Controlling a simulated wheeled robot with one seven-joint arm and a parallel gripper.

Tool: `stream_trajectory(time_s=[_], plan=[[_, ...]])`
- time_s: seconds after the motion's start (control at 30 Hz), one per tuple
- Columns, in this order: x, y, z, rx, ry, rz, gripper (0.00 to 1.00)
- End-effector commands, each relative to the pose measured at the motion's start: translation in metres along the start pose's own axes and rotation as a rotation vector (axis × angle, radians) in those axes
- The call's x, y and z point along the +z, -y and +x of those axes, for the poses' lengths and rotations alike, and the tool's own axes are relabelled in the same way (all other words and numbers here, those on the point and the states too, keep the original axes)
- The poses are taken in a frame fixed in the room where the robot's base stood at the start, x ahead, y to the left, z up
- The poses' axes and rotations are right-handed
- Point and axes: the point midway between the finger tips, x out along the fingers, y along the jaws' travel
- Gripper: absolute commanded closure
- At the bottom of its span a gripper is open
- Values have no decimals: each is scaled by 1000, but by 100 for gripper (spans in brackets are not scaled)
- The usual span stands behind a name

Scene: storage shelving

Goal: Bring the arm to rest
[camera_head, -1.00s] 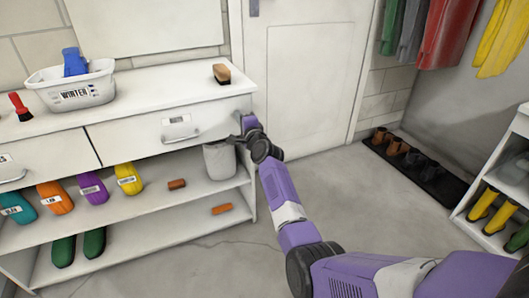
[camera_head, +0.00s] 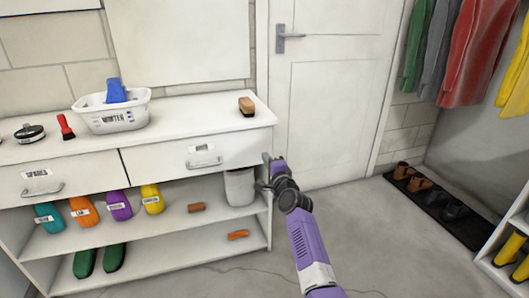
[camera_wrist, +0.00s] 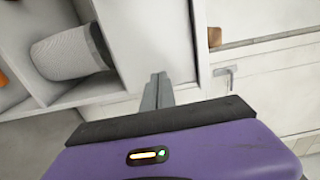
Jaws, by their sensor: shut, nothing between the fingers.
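My purple arm reaches up from the bottom of the head view. My gripper (camera_head: 268,172) is at the right end of the white cabinet (camera_head: 70,154), near the grey bin (camera_head: 240,187) on its upper shelf. In the wrist view the gripper's fingers (camera_wrist: 157,92) are together with nothing between them. The cabinet's side panel and the bin (camera_wrist: 68,55) show beyond them. I cannot tell the exact gap between the fingers and the cabinet.
On the cabinet top are a brush (camera_head: 246,106) and a basket (camera_head: 112,117) marked WINTER. A door (camera_head: 335,110) stands behind.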

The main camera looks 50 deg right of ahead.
Motion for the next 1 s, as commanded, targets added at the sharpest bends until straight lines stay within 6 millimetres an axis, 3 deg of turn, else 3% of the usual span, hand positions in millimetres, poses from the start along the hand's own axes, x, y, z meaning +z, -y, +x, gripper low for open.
stream_trajectory(time_s=[0.2,0.4,0.9,0.97,1.0], plan=[[1,3,-36,1,2,-2,100],[0,1,-56,0,0,0,100],[-2,2,-61,-8,-7,-55,100],[-5,10,-61,-26,-21,-120,100],[-7,24,-62,-54,-35,-176,100]])
